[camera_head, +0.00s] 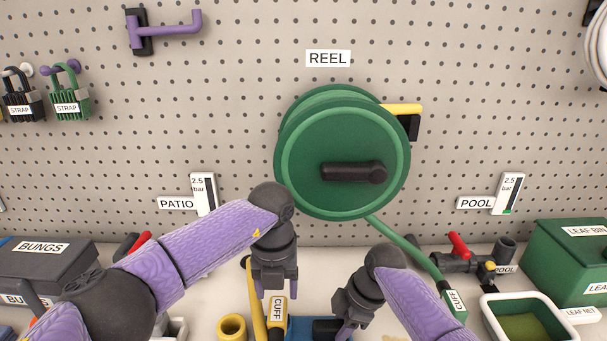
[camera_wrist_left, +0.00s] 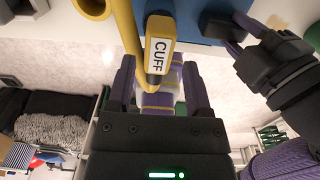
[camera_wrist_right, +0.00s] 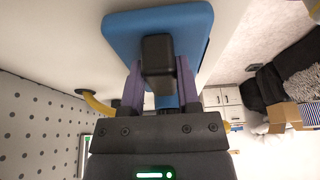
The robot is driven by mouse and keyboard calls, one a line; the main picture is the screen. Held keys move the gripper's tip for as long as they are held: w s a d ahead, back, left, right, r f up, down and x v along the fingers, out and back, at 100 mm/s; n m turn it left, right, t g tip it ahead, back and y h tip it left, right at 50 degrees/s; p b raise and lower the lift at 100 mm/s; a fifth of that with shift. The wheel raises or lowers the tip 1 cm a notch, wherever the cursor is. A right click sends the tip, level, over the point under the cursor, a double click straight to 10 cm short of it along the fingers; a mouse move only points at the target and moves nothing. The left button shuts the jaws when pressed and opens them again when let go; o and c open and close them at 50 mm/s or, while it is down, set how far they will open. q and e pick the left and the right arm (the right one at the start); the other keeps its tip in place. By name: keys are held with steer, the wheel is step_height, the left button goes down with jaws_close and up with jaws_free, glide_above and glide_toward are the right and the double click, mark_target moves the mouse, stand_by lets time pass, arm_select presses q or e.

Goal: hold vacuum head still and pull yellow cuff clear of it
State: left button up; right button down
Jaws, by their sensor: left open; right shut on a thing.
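The blue vacuum head (camera_wrist_right: 120,38) lies on the bench, with a black block (camera_wrist_right: 157,55) standing out from it. My right gripper (camera_wrist_right: 159,72) is shut on that block. The yellow cuff (camera_wrist_left: 160,25), with a white CUFF label, is beside the blue head in the left wrist view. My left gripper (camera_wrist_left: 160,68) is open, with a finger on each side of the cuff and gaps showing. In the head view the left gripper (camera_head: 278,292) points down over the cuff (camera_head: 279,325). I cannot tell whether the cuff is seated on the head, as that joint is hidden.
A yellow hose (camera_head: 255,305) runs just left of the cuff, and a yellow ring (camera_head: 232,326) stands further left. A green reel (camera_head: 325,160) hangs behind; its green hose ends in a green cuff (camera_head: 453,301) at the right.

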arm_select(q)
steer(key=shift+f, duration=1.3)
jaws_close()
steer(key=shift+r, duration=0.15)
steer(key=shift+r, duration=3.6)
arm_select(e)
steer(key=shift+c, duration=1.2)
jaws_free()
